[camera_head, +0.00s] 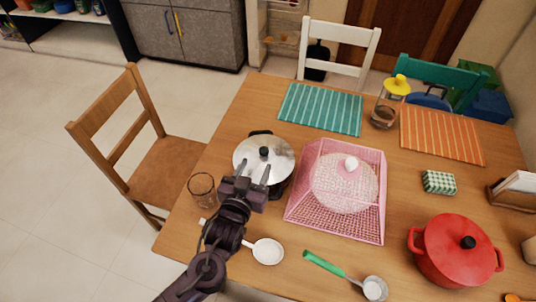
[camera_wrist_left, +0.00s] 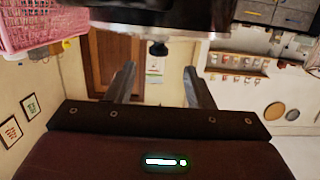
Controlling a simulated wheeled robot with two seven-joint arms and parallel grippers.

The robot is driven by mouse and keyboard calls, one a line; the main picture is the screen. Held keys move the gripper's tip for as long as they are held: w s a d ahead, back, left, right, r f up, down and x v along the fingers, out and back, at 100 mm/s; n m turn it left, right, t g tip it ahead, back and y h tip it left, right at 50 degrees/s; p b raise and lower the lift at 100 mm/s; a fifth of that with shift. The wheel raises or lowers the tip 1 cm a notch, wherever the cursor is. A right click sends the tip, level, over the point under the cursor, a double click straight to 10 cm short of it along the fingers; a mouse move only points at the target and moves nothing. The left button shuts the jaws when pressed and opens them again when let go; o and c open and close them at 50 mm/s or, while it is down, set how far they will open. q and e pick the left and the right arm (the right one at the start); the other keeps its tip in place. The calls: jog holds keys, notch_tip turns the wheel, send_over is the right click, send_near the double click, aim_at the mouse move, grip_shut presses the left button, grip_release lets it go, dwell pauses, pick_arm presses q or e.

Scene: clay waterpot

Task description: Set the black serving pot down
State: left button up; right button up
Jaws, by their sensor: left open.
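The black serving pot (camera_head: 280,185) has a shiny silver lid (camera_head: 250,151) with a black knob. It stands upright on the wooden table (camera_head: 232,118), left of the pink mesh cover. My left gripper (camera_head: 256,173) is open and empty over the near side of the lid, its fingers pointing toward the knob. In the left wrist view the dark pot (camera_wrist_left: 165,17) fills the top edge, with the knob (camera_wrist_left: 158,48) between and beyond the open fingers (camera_wrist_left: 160,85). The near side of the pot is partly hidden by my gripper. My right gripper is not in view.
A glass (camera_head: 202,189) stands left of the pot. A white ladle (camera_head: 267,251) and a green-handled ladle (camera_head: 374,289) lie in front. The pink mesh cover (camera_head: 374,214) is close on the right, with a red pot (camera_head: 455,255) beyond. A teal striped mat (camera_head: 320,108) lies behind.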

aim_at(263, 151)
pick_arm(q)
jog(key=x, duration=0.3)
jog(key=shift+w+r+p, duration=0.1)
jog(key=shift+w+p, duration=0.05)
jog(key=shift+p, duration=0.2)
jog(key=shift+f+p+x, duration=0.1)
jog(key=shift+p+x, duration=0.15)
jog(key=shift+x, duration=0.9)
jog(key=shift+f+p+x, duration=0.15)
jog(key=shift+p+x, duration=0.1)
jog(key=shift+x, duration=0.9)
jog(key=shift+d, duration=0.1)
grip_shut()
jog(key=shift+r, duration=0.25)
